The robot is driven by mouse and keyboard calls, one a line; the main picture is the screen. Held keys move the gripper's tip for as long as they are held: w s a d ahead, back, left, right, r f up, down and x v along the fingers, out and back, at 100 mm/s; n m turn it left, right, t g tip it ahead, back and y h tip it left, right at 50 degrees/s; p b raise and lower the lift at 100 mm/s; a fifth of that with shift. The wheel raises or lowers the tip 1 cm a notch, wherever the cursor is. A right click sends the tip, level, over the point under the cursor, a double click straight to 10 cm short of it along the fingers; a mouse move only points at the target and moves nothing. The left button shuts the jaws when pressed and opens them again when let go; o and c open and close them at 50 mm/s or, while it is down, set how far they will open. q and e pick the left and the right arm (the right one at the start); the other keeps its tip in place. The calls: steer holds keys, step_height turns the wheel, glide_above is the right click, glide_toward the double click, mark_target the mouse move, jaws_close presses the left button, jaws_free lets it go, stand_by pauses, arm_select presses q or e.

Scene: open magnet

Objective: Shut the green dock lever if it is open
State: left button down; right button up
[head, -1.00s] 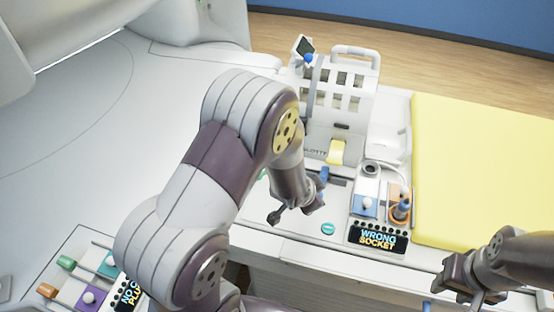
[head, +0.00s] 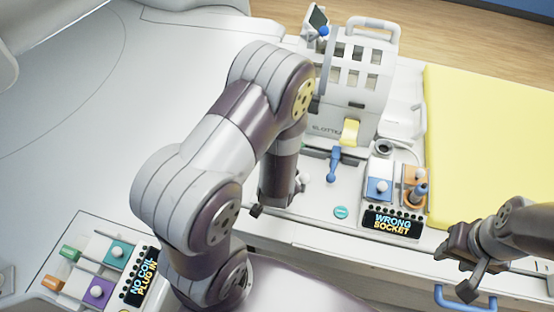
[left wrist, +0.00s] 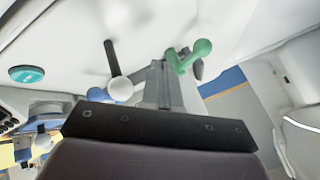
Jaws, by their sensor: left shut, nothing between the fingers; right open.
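The green lever (left wrist: 190,56) shows in the left wrist view, just beyond and to the right of my left gripper's tip (left wrist: 163,70). It looks very close to the tip; I cannot tell if they touch. Its base is partly hidden, so I cannot tell whether it is open or shut. In the head view my left arm hides the green lever. There, my left gripper (head: 264,206) points down over the white bench, shut and empty, partly hidden by its own wrist. My right gripper (head: 466,264) is open and empty at the bench's front right.
A blue lever (head: 333,165) stands before the white slotted housing (head: 352,70) with a yellow tab (head: 350,131). A "WRONG SOCKET" display (head: 391,223) and a teal button (head: 341,212) are nearby. A "NO COIL" panel (head: 140,285) lies front left. A yellow pad (head: 490,130) covers the right.

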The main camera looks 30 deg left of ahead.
arm_select(q)
steer(key=x, duration=0.3)
steer(key=shift+w+f, duration=0.25)
steer(key=shift+f, duration=0.1)
steer(key=w+a, duration=0.1)
steer(key=w+a+p, duration=0.1)
steer(key=a, duration=0.1)
steer(key=shift+w, duration=0.15)
steer(key=shift+w+a+p, duration=0.1)
steer(key=shift+a+p, duration=0.25)
steer(key=shift+a, duration=0.05)
steer(key=shift+w, duration=0.15)
